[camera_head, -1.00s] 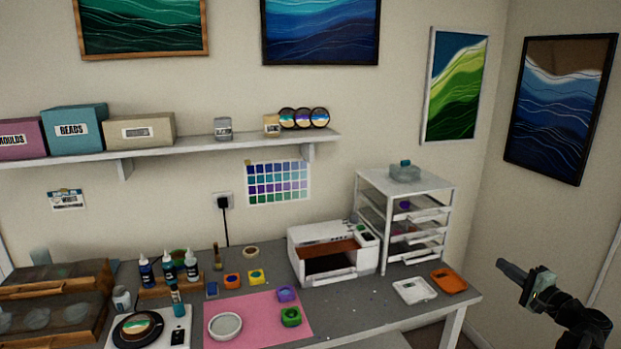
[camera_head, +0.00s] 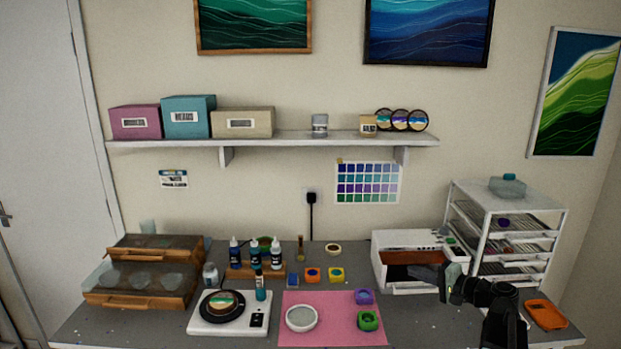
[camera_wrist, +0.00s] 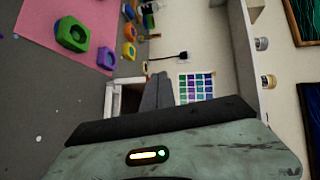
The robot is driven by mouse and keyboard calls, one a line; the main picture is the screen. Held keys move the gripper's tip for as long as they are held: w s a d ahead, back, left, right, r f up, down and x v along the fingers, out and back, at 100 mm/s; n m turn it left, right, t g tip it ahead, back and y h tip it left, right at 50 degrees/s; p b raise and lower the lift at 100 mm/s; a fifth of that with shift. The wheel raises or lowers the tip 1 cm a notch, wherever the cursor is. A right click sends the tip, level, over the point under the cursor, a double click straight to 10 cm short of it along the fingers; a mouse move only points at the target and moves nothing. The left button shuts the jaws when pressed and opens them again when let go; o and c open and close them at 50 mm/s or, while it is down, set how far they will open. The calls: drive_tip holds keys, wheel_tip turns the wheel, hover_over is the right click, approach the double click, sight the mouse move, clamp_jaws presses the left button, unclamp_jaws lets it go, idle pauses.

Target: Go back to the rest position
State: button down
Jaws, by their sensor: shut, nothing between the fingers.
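My gripper (camera_head: 428,273) is at the right of the body camera view, in front of the white box with an open front (camera_head: 393,254). Its fingers point left and hide part of that box. In the wrist view the fingers (camera_wrist: 157,92) are together with nothing between them, and the camera sees the room turned sideways. My gripper touches nothing that I can make out.
The table holds a pink mat (camera_head: 340,338) with a green mould (camera_head: 368,320) and a purple mould (camera_head: 364,297), a white scale (camera_head: 200,324), wooden cases (camera_head: 135,299) and several bottles. A drawer rack (camera_head: 486,248) and an orange tray (camera_head: 546,315) are at the right.

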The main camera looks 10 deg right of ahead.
drive_tip(key=s+a+f+n+g, duration=0.1)
drive_tip(key=a+f+n+g, duration=0.1)
drive_tip(key=a, duration=0.8)
drive_tip(key=s+a+f+n+g, duration=0.1)
drive_tip(key=a+f+n+g, duration=0.2)
drive_tip(key=a+f, duration=0.3)
drive_tip(key=s+a+f+n+g, duration=0.2)
drive_tip(key=a+f+g, duration=0.2)
drive_tip(key=a, duration=1.1)
drive_tip(key=shift+a+n, duration=0.25)
drive_tip(key=shift+n, duration=0.15)
drive_tip(key=s+a+f+n+g+h, duration=0.2)
drive_tip(key=s+a+f+g+h, duration=0.15)
drive_tip(key=s+f, duration=0.2)
drive_tip(key=s+d+f+h, duration=0.1)
drive_tip(key=s+d+h, duration=0.3)
drive_tip(key=d, duration=0.6)
drive_tip(key=shift+s+f+n+h, duration=0.25)
drive_tip(key=shift+s+n+h, duration=0.1)
drive_tip(key=shift+n+h, duration=0.1)
drive_tip(key=shift+g, duration=0.25)
